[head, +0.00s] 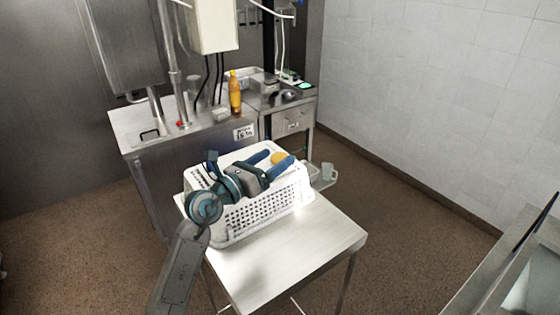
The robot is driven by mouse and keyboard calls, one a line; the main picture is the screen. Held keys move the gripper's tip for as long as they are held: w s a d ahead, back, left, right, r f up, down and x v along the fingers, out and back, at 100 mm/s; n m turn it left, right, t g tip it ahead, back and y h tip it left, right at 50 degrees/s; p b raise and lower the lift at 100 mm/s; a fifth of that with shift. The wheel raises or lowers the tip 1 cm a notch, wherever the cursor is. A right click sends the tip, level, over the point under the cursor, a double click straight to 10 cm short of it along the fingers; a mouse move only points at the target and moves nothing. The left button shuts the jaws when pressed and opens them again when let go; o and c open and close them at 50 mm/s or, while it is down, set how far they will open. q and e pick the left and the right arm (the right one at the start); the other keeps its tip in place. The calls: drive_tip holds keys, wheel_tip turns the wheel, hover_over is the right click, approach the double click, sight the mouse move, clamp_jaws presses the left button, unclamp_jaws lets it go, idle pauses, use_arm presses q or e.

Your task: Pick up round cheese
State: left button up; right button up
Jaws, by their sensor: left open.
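The round cheese (278,157) shows as a small orange-yellow shape at the far end of the white perforated basket (262,217). My left gripper (280,156) reaches over the basket from the left. Its two blue fingers are spread, and the cheese shows between their tips. I cannot tell whether either finger touches the cheese. The gripper and wrist hide much of the basket's inside. My right gripper is not in view.
The basket stands on a small metal table (312,246) whose front and right parts are bare. Behind it is a steel counter with an orange bottle (235,93). A clear pitcher (328,172) stands beyond the basket. A metal unit (500,262) is at the lower right.

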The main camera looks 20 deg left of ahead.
sight(278, 158)
use_arm(q)
drive_tip(key=w+a+f+m+g+y, duration=0.1)
drive_tip(key=w+a+f+g+y, duration=0.1)
drive_tip(key=w+a+f+m+g+y, duration=0.1)
drive_tip(key=w+a+f+g+y, duration=0.1)
drive_tip(key=w+y, duration=0.1)
drive_tip(key=shift+w+a+f+m, duration=0.2)
drive_tip(key=shift+f+m, duration=0.1)
drive_tip(key=shift+m, duration=0.1)
drive_tip(key=shift+w+a+f+y, duration=0.15)
drive_tip(key=shift+w+a+y, duration=0.05)
drive_tip(key=shift+w+y, duration=0.1)
drive_tip(key=p+x, duration=0.2)
drive_tip(key=x, duration=0.2)
drive_tip(key=shift+w+d+f, duration=0.1)
drive_tip(key=shift+w+f, duration=0.25)
drive_tip(key=shift+w, duration=0.05)
drive_tip(key=p+x, duration=0.3)
drive_tip(key=x, duration=0.1)
drive_tip(key=shift+f+p, duration=0.2)
drive_tip(key=shift+p, duration=0.15)
drive_tip(key=shift+w+f, duration=0.45)
drive_tip(key=shift+w, duration=0.1)
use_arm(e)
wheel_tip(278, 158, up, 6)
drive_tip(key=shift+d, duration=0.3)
